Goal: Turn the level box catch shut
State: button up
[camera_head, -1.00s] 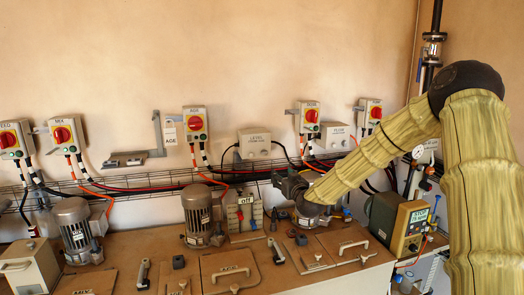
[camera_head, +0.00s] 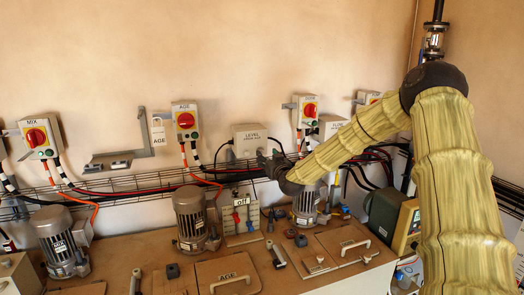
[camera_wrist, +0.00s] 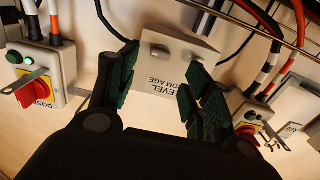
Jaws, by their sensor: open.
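The level box (camera_head: 250,137) is a pale grey wall box labelled LEVEL, mounted above the cable tray. In the wrist view the level box (camera_wrist: 178,78) appears upside down between my finger pads. Two small grey fittings, one near the middle (camera_wrist: 158,52) and one at the edge (camera_wrist: 196,67), show on it; I cannot tell which is the catch or how it is turned. My gripper (camera_head: 268,158) is open and empty, just below and right of the box in the head view. In the wrist view my gripper (camera_wrist: 160,76) has its pads apart, with no clear contact.
Red-knobbed switch boxes flank it: AGE (camera_head: 186,121) at left and another (camera_head: 307,112) at right. The wire cable tray (camera_head: 130,186) with cables runs below. Motors (camera_head: 190,215) and a covered bench (camera_head: 135,255) lie lower. The wall above is clear.

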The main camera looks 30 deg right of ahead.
aim_at(261, 150)
jog(key=shift+p+x, duration=1.2)
jog(key=shift+x, duration=1.95)
jog(key=c, duration=1)
